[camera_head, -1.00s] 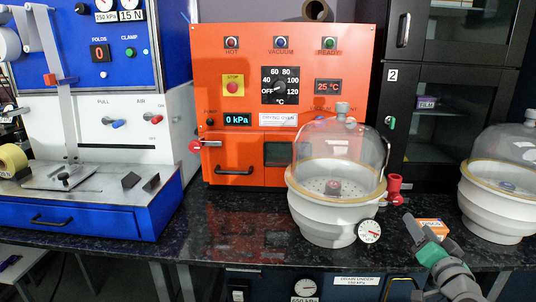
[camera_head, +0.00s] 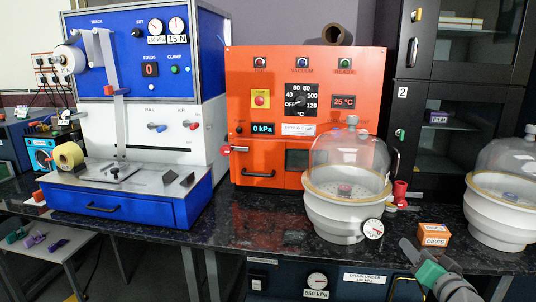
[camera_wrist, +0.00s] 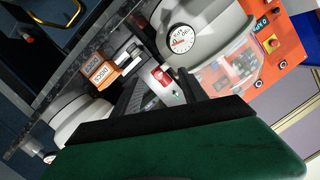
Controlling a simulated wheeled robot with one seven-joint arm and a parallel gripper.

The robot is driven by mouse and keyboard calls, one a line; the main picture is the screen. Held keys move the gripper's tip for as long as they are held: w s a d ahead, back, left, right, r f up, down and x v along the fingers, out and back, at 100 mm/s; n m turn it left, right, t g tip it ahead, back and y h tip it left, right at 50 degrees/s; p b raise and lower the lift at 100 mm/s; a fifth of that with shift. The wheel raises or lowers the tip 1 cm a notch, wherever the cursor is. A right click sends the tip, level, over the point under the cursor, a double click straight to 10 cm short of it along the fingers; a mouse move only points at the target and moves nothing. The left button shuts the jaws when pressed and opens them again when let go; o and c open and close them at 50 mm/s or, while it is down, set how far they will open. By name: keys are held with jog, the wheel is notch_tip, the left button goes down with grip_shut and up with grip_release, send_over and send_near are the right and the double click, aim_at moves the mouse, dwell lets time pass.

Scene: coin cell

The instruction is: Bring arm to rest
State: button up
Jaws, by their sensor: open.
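My gripper (camera_head: 404,244) shows at the lower right in the head view, in front of the black bench's front edge, with nothing visible in it. Its green body and grey wrist reach up from the bottom edge. In the wrist view my gripper (camera_wrist: 161,80) has its two dark fingers spread apart, with the green palm filling the lower part. The fingers point toward the bench things, and no contact is visible.
An orange box marked DISCS (camera_head: 433,234) stands just beyond my gripper. A domed white desiccator (camera_head: 335,215) with a gauge is to its left, another (camera_head: 497,215) to its right. The orange drying oven (camera_head: 265,180) and a blue-white machine (camera_head: 130,208) stand farther left.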

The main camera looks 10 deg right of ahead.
jog(key=w+a+n+g+y+p, duration=0.2)
jog(key=a+n+g+y+p, duration=0.45)
jog(key=a, duration=0.95)
jog(key=s+a+r+g+h+p, duration=0.2)
jog(key=s+a+g+p, duration=0.1)
jog(key=s+a+p, duration=0.2)
jog(key=s+a+r+n+g+h+p, duration=0.1)
jog(key=s+a+r+g+h+p, duration=0.1)
jog(key=s+a+p, duration=0.3)
jog(key=s+a+r+g, duration=0.1)
jog(key=s+a, duration=0.1)
jog(key=s, duration=0.2)
jog(key=shift+s+r+p, duration=0.2)
jog(key=shift+r+p, duration=0.1)
jog(key=shift+p, duration=0.05)
jog(key=shift+n, duration=0.25)
